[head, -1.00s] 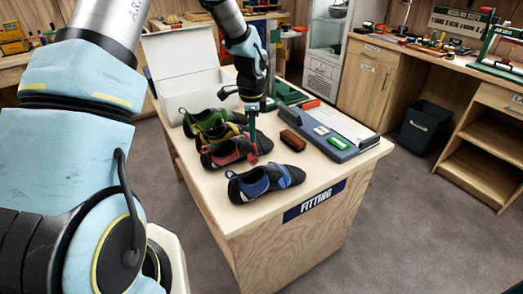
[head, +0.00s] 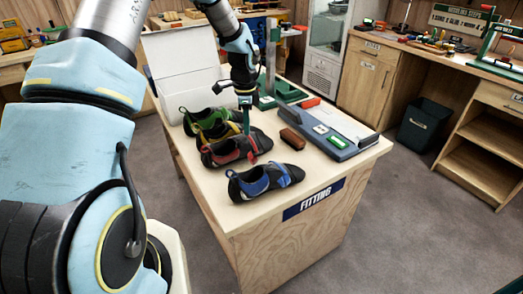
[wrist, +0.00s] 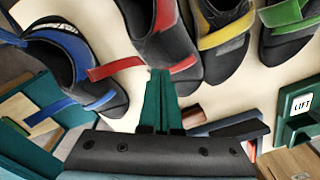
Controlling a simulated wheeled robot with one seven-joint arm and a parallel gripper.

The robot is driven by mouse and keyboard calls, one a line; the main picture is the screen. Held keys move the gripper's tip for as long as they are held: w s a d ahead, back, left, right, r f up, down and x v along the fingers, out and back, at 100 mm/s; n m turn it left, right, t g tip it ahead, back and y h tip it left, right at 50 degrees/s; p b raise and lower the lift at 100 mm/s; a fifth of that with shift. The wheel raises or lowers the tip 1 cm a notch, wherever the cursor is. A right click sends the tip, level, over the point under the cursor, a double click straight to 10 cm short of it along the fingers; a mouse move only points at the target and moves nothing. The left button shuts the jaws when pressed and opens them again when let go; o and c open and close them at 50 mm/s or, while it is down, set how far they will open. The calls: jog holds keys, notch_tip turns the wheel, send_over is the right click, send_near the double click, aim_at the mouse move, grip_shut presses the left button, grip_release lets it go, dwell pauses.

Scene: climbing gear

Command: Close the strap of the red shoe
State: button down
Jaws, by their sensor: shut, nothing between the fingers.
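The red shoe (head: 222,153) stands on the fitting table between the yellow shoe and the blue shoe. Its red strap (wrist: 115,69) is open in the wrist view, with the free end sticking out sideways toward the blue shoe. In the head view the strap (head: 253,156) shows at the shoe's near right side. My gripper (head: 246,129) points down at the red shoe with its green fingers shut and empty. In the wrist view the fingertips (wrist: 160,76) are right at the strap's edge, near where it leaves the shoe; I cannot tell whether they touch.
The blue shoe (head: 262,181) is close in front; the yellow shoe (head: 217,132) and green shoe (head: 200,118) are behind. A brown brush-like block (head: 292,139) and a grey-blue tray (head: 338,152) lie to the right. An open white box (head: 182,62) stands at the back.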

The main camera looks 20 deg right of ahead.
jog(key=shift+r, duration=0.1)
dwell(0.5)
notch_tip(320, 180, up, 7)
jog(key=p, duration=0.4)
dwell(0.5)
jog(key=s+a+r+n+b, duration=0.25)
jog(key=a+n, duration=0.25)
jog(key=a, duration=0.4)
jog(key=s+a+r+n+b, duration=0.1)
jog(key=s+a+r+n, duration=0.15)
jog(key=a+n, duration=0.45)
jog(key=s+a+n+t+b, duration=0.1)
jog(key=s+a+n, duration=0.7)
jog(key=s+a, duration=0.2)
jog(key=shift+s+a+n+t+b, duration=0.3)
jog(key=shift+a+n+b, duration=0.1)
jog(key=shift+a, duration=0.6)
